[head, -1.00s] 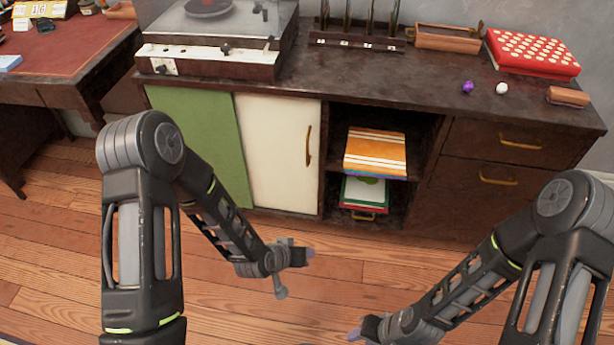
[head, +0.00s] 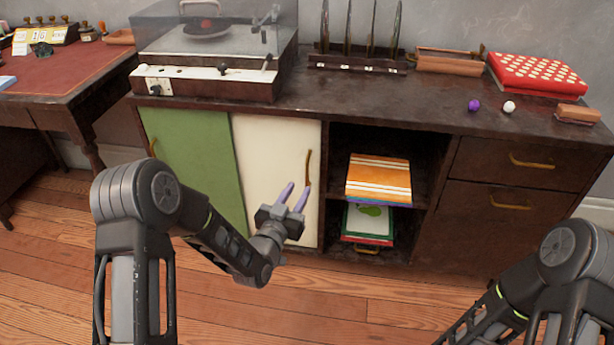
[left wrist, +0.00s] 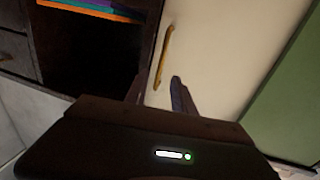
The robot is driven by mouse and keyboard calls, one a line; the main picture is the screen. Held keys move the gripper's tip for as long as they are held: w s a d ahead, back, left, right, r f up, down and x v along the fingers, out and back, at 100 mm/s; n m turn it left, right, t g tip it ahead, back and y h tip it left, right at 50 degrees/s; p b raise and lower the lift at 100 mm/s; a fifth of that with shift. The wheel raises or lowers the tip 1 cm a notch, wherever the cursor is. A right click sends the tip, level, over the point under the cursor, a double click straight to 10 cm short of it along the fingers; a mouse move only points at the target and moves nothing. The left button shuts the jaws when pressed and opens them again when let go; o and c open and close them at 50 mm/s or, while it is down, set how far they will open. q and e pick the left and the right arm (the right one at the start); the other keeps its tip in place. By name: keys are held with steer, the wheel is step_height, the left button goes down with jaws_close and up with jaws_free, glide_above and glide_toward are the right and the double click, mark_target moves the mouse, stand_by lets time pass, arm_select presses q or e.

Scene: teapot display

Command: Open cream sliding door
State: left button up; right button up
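The cream sliding door (head: 272,155) stands in the sideboard, between the green door and the open shelves. Its brass handle (head: 308,168) is near the door's right edge. My left gripper (head: 296,197) is in front of the lower right part of the door, its two fingers apart and pointing up toward the handle, with nothing between them. In the left wrist view the cream door (left wrist: 225,50) and handle (left wrist: 165,52) show beyond the fingertips, not between them. My right gripper is outside the head view; only part of my right arm shows at the lower right.
The green door (head: 195,165) adjoins the cream door on the left. Right of it, open shelves hold an orange striped book (head: 378,178) and a green-and-red book (head: 368,224). A record player (head: 210,60) sits on top. The wooden floor in front is clear.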

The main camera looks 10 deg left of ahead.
mark_target(307, 176)
arm_select(q)
steer(key=w, duration=0.2)
steer(key=w+d+b, duration=0.1)
steer(key=w, duration=0.4)
steer(key=shift+w+d, duration=0.15)
steer(key=shift+d, duration=0.1)
steer(key=shift+c, duration=0.4)
jaws_close()
stand_by(0.8)
